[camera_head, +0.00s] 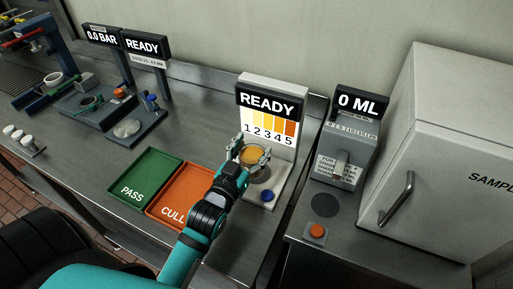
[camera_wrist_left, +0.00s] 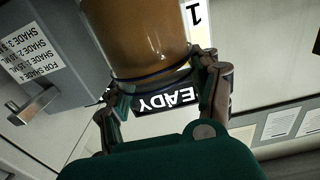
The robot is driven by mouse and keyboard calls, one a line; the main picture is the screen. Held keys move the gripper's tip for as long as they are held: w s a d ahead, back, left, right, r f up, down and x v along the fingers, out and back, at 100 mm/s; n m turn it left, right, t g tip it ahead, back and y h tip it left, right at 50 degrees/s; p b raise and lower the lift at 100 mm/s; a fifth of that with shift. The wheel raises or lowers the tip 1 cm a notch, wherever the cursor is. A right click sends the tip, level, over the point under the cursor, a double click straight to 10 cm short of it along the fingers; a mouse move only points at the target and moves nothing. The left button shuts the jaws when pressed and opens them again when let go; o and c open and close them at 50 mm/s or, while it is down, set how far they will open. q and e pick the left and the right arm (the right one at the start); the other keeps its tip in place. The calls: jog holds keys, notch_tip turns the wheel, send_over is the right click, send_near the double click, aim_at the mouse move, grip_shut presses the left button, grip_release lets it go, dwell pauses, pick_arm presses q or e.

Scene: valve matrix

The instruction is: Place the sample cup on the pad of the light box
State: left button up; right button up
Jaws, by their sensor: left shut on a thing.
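The sample cup (camera_head: 253,160) is a clear cup with amber liquid, in front of the light box (camera_head: 268,103). My left gripper (camera_head: 252,151) is shut on the cup, with a finger on each side. In the left wrist view the cup (camera_wrist_left: 140,38) fills the top, between the fingers of the gripper (camera_wrist_left: 160,88). The light box reads READY above a yellow-to-orange scale numbered 1 to 5. The cup is over or at the box's base; its pad is mostly hidden by cup and gripper, and I cannot tell whether they touch.
A blue button (camera_head: 267,195) sits at the front of the light box base. The green PASS tray (camera_head: 145,172) and orange CULL tray (camera_head: 170,208) lie left of it. A 0 ML dispenser (camera_head: 347,140) and a white cabinet (camera_head: 445,150) stand to the right.

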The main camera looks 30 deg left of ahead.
aim_at(257, 151)
pick_arm(q)
jog(key=shift+w, duration=1.2)
jog(key=shift+w+f, duration=0.15)
jog(key=shift+f, duration=0.1)
notch_tip(257, 151, down, 3)
jog(key=shift+r+p, duration=0.1)
jog(key=shift+p, duration=0.45)
jog(key=shift+f, duration=0.2)
pick_arm(e)
jog(key=shift+w+d+r, duration=0.25)
jog(key=shift+d+r, duration=0.15)
jog(key=shift+r, duration=0.3)
pick_arm(q)
jog(key=shift+f, duration=0.1)
jog(key=shift+f, duration=0.1)
jog(key=o, duration=1.7)
jog(key=shift+o, duration=0.2)
pick_arm(e)
jog(key=shift+a+f, duration=0.1)
jog(key=shift+a, duration=0.05)
jog(key=shift+a, duration=0.1)
